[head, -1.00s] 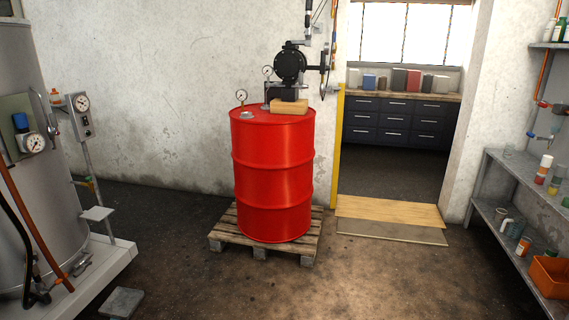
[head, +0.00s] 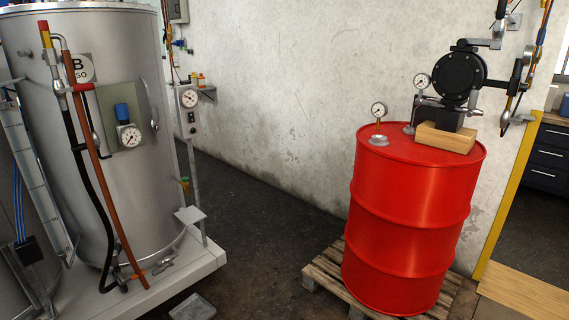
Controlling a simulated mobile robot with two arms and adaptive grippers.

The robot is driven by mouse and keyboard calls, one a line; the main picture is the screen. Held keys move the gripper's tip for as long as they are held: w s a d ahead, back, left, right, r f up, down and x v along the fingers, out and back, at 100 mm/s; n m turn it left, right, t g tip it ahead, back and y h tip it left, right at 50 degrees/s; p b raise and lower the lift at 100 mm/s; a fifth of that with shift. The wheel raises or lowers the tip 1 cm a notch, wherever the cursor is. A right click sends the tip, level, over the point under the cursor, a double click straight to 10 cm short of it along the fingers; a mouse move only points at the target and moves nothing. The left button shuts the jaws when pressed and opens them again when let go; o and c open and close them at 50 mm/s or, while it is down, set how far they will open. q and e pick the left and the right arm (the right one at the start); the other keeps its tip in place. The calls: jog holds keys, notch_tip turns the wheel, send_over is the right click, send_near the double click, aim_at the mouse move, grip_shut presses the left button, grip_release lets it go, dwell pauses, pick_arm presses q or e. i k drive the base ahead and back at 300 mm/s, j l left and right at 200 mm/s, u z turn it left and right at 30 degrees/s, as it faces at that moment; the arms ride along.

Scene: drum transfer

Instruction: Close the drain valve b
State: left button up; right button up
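A large steel tank (head: 35,50) with a label reading "B" (head: 80,67) stands at the left. An orange pipe (head: 100,180) and a black hose run down its front. Small metal fittings (head: 163,264) show low at the tank's foot, near the pipe's lower end. I cannot tell which fitting is drain valve b, or whether it is open or shut. Neither of my grippers is in view.
A red drum (head: 412,215) stands on a wooden pallet (head: 328,268) at the right, with a black pump (head: 460,75) on top. A pale plinth (head: 205,258) carries the tank. A gauge post (head: 190,120) stands beside the tank. Dark floor (head: 250,220) lies clear between tank and drum.

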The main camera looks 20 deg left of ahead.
aim_at(162, 268)
jog(key=i+j+u, duration=0.15)
jog(key=u, duration=0.25)
jog(key=i+u, duration=0.5)
jog(key=u, duration=0.25)
jog(key=i+u, duration=0.35)
jog(key=k, duration=0.1)
